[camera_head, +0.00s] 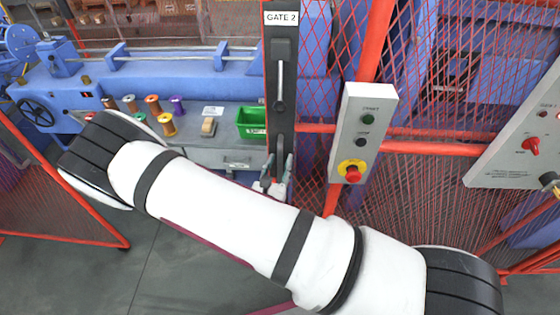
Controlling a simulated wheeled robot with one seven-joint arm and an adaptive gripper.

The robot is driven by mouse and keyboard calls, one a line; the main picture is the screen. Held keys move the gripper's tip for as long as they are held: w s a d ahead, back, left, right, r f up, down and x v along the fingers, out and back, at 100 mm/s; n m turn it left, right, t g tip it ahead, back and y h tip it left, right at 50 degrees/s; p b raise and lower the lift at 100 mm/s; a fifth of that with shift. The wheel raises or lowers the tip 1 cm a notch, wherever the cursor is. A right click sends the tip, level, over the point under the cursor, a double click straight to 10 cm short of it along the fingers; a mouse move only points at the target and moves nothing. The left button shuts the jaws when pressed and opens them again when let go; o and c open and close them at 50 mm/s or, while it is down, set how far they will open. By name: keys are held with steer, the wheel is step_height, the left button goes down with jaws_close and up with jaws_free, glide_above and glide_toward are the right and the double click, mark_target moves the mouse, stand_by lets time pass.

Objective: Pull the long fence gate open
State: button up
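The red mesh fence panel (310,60) stands right of centre. A tall dark lock plate (281,115) labelled "GATE 2" (281,18) runs along its left edge, with a slim silver handle (280,83) on it. My gripper (278,172) is at the lower end of this plate, below the silver handle. Its two grey fingertips are apart, one on each side of the plate's bottom end, and appear empty. Whether they touch it I cannot tell.
A grey control box (363,135) with a red stop button hangs right of the plate. Another panel (525,135) is at far right. Red-framed mesh (60,190) stands at left. A blue machine bench with coloured spools (152,104) and a green bin (251,122) lies behind.

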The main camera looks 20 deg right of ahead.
steer(key=v, duration=1.1)
steer(key=s+d+r+m+g+h+b, duration=0.1)
steer(key=s+d+r+m+g, duration=0.2)
steer(key=d+r+m+g, duration=0.45)
steer(key=s+d+r+m+g+h+b, duration=0.15)
steer(key=d+r+m+g, duration=0.35)
steer(key=r+m+g, duration=0.55)
steer(key=s+a+r+m+t+y, duration=0.1)
steer(key=s+r+m+t+y, duration=0.1)
steer(key=r+m+t+y, duration=0.2)
steer(key=s+a+r+m+t+y, duration=0.2)
steer(key=s+r+m+t+y, duration=0.1)
steer(key=r+m+y, duration=0.4)
steer(key=shift+s+r+m+t+y, duration=0.4)
steer(key=shift+r+t, duration=0.2)
steer(key=shift+r, duration=0.2)
